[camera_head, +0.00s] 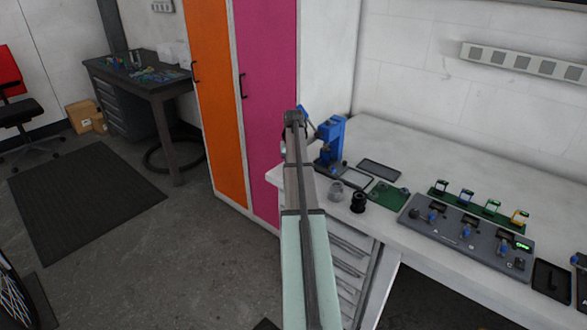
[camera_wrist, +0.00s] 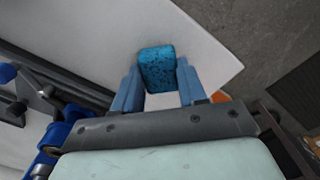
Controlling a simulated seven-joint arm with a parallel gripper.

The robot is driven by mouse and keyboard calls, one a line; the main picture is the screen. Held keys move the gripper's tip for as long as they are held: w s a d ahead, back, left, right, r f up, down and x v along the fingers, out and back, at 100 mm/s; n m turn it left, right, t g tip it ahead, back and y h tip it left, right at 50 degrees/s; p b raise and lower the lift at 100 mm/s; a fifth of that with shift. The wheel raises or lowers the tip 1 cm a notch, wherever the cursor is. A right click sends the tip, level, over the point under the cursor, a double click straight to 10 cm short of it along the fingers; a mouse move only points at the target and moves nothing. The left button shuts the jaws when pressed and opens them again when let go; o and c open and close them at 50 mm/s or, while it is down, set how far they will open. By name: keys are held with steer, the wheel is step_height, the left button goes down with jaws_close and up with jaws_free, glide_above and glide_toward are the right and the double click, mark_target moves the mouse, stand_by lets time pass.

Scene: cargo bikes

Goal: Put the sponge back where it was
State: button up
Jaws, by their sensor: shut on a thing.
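The blue speckled sponge (camera_wrist: 157,65) sits between the two blue fingers of my gripper (camera_wrist: 158,82) in the wrist view. My gripper is shut on it. The white workbench top (camera_wrist: 85,25) lies beyond the sponge, with its edge close by; I cannot tell whether the sponge touches it. In the head view my arm hides most of the gripper and the sponge, near the left end of the workbench (camera_head: 415,150), beside the blue press (camera_head: 331,136).
The press also shows close on the left in the wrist view (camera_wrist: 62,132). A black-framed tray (camera_head: 379,169), a green board (camera_head: 385,192), a black cylinder (camera_head: 358,202) and a grey fixture panel (camera_head: 455,232) occupy the bench. Orange (camera_head: 213,90) and pink (camera_head: 266,90) cabinets stand left.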

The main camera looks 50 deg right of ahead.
steer(key=shift+f, duration=0.3)
steer(key=o, duration=1)
step_height(320, 180, up, 12)
steer(key=shift+r, duration=0.2)
